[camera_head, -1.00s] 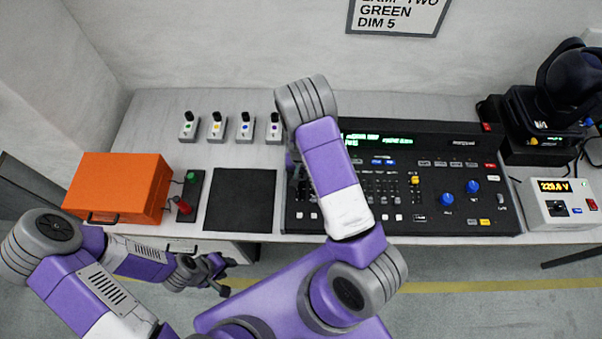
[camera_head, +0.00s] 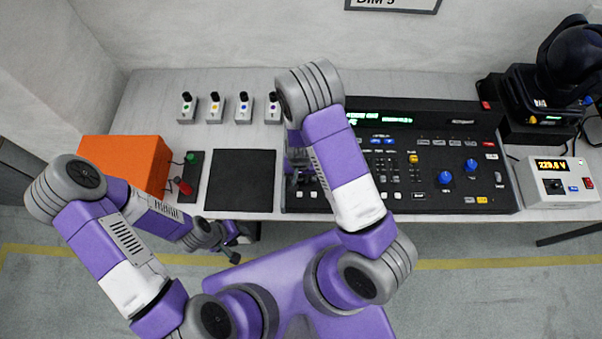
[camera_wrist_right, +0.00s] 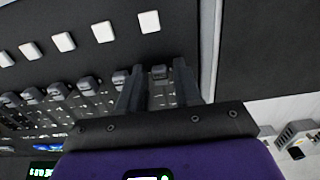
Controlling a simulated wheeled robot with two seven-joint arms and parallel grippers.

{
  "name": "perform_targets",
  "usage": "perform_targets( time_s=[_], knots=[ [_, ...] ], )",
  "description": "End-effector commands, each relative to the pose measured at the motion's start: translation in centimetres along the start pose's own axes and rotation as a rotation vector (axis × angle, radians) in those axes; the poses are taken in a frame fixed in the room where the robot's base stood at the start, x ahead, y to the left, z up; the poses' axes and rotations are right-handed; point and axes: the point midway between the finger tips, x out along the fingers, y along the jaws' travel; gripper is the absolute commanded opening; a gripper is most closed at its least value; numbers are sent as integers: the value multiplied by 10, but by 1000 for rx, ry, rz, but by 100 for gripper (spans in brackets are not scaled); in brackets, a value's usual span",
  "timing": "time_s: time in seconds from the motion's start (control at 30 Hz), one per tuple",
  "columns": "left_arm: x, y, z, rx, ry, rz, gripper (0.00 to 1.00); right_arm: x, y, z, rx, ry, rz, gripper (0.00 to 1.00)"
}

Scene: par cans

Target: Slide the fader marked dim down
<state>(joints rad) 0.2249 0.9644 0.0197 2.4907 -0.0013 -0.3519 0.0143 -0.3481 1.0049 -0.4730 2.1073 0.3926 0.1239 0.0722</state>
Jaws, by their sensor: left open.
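The black lighting console (camera_head: 450,150) lies on the table and carries a row of faders. No label "dim" is legible on them. In the right wrist view, my right gripper (camera_wrist_right: 158,72) is over the console, its two dark fingers apart, one on either side of the end fader's cap (camera_wrist_right: 159,72). Narrow gaps show beside the cap. Other fader caps (camera_wrist_right: 58,91) stand in a row to the left. In the head view my right gripper (camera_head: 297,180) is at the console's left end, partly hidden by my arm. My left gripper (camera_head: 240,245) is open and empty before the table's front edge.
A black mat (camera_head: 240,180) lies left of the console. Beyond it are a red-and-green control box (camera_head: 190,178) and an orange case (camera_head: 125,163). Several small switch units (camera_head: 216,108) stand behind. A voltage meter (camera_head: 553,183) and black lamp (camera_head: 545,95) are at the right.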

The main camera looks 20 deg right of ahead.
Motion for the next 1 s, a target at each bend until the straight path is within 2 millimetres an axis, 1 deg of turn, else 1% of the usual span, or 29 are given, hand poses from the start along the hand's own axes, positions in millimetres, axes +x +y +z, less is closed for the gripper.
perform_targets(
  time_s=[0.03,0.07,0.37,0.47,0.7,0.8,0.9,1.0],
  knots=[
    [0,0,0,0,0,0,43,0,0,0,1,1,0,42],
    [0,0,0,0,0,0,43,0,1,-1,1,1,0,45],
    [0,0,0,0,0,0,43,-2,0,-2,2,4,-1,45],
    [-1,1,0,0,0,0,43,-12,0,-2,0,6,-1,45],
    [-6,2,0,0,0,0,43,-53,0,-2,0,6,-2,45],
    [-8,3,0,0,0,0,43,-66,0,-1,-1,5,-1,45],
    [-9,4,0,0,0,0,43,-74,0,-1,1,3,0,45],
    [-9,4,0,0,0,0,43,-76,0,-1,1,2,0,45]
  ],
)
